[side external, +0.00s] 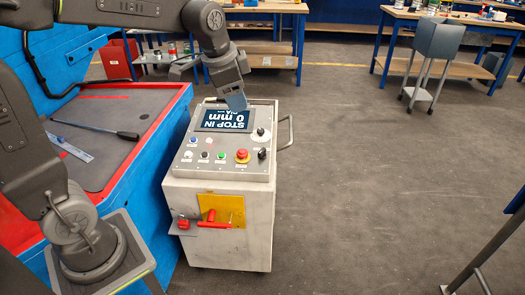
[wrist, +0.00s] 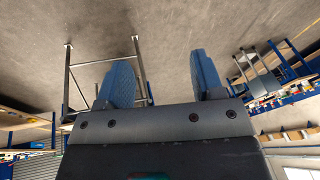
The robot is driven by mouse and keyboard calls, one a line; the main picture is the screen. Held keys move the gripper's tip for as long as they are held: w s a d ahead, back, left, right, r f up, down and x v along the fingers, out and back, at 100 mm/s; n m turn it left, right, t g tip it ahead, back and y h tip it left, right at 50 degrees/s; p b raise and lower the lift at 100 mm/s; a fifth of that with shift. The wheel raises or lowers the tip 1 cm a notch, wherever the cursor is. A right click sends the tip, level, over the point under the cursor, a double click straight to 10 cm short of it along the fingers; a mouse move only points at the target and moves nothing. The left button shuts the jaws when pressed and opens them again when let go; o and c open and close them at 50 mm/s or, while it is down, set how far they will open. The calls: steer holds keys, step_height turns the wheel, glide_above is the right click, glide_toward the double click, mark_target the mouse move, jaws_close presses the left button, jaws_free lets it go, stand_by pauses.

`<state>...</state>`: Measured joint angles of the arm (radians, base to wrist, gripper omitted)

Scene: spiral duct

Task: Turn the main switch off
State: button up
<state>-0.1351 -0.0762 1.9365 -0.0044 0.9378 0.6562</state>
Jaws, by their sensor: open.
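The grey control cabinet (side external: 218,185) stands on the floor at the centre of the side view. A yellow plate (side external: 232,206) on its front carries a red handle (side external: 213,224), which looks like the main switch; the handle lies roughly horizontal. My gripper (side external: 237,102) is above the back of the cabinet's top panel, by the screen, well above and behind the handle. In the wrist view my gripper (wrist: 163,75) shows two blue fingers spread apart with nothing between them. The cabinet and handle are not in the wrist view.
The top panel has a screen (side external: 227,118) reading "STOP IN 0 mm", several buttons, a red mushroom button (side external: 242,156) and knobs. A small red item (side external: 183,223) sits on a ledge left of the handle.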

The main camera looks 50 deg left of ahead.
steer(key=shift+o, duration=0.3)
steer(key=w+a+f+m, duration=0.2)
steer(key=w+a+f, duration=0.1)
steer(key=w, duration=0.4)
steer(key=shift+a+f+g, duration=0.15)
steer(key=shift+a+g, duration=0.1)
steer(key=shift+g, duration=0.15)
steer(key=m+g, duration=0.2)
steer(key=m, duration=0.5)
glide_above(262, 151)
steer(key=s, duration=0.1)
step_height(262, 151, down, 18)
steer(key=f, duration=0.9)
steer(key=w+f, duration=0.1)
steer(key=f, duration=0.4)
steer(key=shift+w+f, duration=0.1)
steer(key=shift+f, duration=0.05)
steer(key=c, duration=0.9)
